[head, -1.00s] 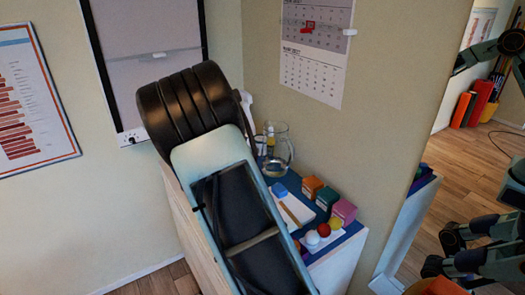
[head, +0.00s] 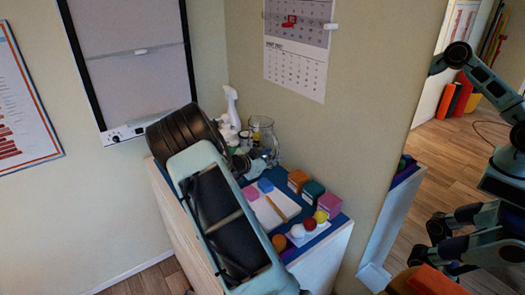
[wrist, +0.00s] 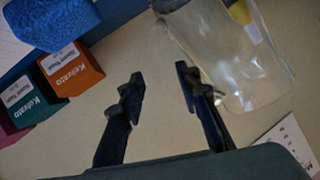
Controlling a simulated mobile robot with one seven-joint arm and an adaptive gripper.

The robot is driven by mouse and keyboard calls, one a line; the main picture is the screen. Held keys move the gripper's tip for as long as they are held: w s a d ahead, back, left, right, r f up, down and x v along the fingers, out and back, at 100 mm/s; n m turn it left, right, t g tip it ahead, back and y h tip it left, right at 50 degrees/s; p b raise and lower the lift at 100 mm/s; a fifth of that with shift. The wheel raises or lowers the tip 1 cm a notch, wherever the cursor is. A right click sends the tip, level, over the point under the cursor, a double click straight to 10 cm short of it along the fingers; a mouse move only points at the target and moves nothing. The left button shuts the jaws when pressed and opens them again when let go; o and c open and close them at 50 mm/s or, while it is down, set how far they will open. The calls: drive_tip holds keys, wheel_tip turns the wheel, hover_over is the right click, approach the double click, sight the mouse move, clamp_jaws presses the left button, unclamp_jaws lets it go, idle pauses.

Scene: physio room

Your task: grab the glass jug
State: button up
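The clear glass jug (head: 264,135) stands upright at the back of the blue-topped cabinet, near the wall. My gripper (head: 252,161) is just in front of it, low over the cabinet and partly hidden by my arm. In the wrist view my gripper (wrist: 160,84) is open, with nothing between its two dark fingers. The jug (wrist: 240,60) fills the upper right of that view, beside the right finger and outside the gap. I cannot tell whether that finger touches the glass.
A white spray bottle (head: 231,108) and small containers stand left of the jug. Orange (head: 298,180), teal (head: 313,193) and pink (head: 329,203) boxes, a notepad (head: 268,214), a blue block (head: 265,185) and several balls lie in front. A wall closes the back.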

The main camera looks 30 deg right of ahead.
sight(276, 153)
drive_tip(key=x, duration=0.3)
drive_tip(key=shift+w+d+f, duration=0.1)
drive_tip(key=shift+w+d, duration=0.05)
drive_tip(key=shift+d, duration=0.2)
clamp_jaws()
drive_tip(key=shift+w+r, duration=0.1)
drive_tip(key=shift+r, duration=0.15)
